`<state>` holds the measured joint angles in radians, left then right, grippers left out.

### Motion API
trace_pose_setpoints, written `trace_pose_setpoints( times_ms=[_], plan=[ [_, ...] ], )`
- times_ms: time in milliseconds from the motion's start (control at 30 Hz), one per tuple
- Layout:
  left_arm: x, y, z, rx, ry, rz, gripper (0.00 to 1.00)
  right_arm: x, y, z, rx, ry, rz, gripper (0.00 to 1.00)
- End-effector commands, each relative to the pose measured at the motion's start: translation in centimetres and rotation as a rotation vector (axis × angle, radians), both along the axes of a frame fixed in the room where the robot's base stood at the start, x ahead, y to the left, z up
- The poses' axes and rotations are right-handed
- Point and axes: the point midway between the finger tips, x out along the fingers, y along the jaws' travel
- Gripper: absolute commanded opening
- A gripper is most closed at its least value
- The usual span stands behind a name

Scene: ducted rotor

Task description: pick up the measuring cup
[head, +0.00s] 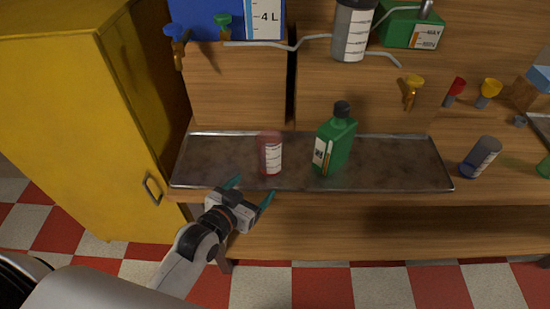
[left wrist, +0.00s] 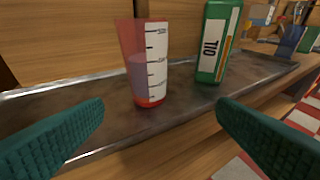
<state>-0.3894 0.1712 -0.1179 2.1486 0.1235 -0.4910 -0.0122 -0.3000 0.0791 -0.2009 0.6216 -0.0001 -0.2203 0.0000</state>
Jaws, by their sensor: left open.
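The measuring cup (head: 269,154) is a red, see-through cup with a white scale label, standing upright on the metal tray (head: 400,178). In the left wrist view the cup (left wrist: 143,62) stands ahead, between the lines of the two fingers but beyond their tips. My left gripper (head: 249,190) is open and empty, at the tray's front edge, in front of and a little left of the cup. Its teal fingers also show in the left wrist view (left wrist: 160,112), spread wide and apart from the cup. My right gripper is not in view.
A green bottle (head: 335,142) with a black cap stands on the tray right of the cup. A yellow cabinet (head: 80,110) stands left. Wooden boxes (head: 235,88) rise behind the tray.

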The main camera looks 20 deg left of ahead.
Motion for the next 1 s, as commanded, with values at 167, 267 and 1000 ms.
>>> trace_pose_setpoints(
  times_ms=[167, 267, 1000],
  plan=[
    [2.2, 0.4, 2.1, -0.042, -0.185, 0.003, 0.81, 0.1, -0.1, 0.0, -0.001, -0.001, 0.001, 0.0],
    [3.0, 0.6, 3.2, -0.06, -0.266, 0.005, 0.81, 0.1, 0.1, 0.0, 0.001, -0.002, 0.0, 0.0],
    [11.2, -0.8, 3.6, -0.072, -0.317, 0.008, 0.81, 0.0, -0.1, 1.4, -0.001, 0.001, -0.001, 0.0]
  ],
)
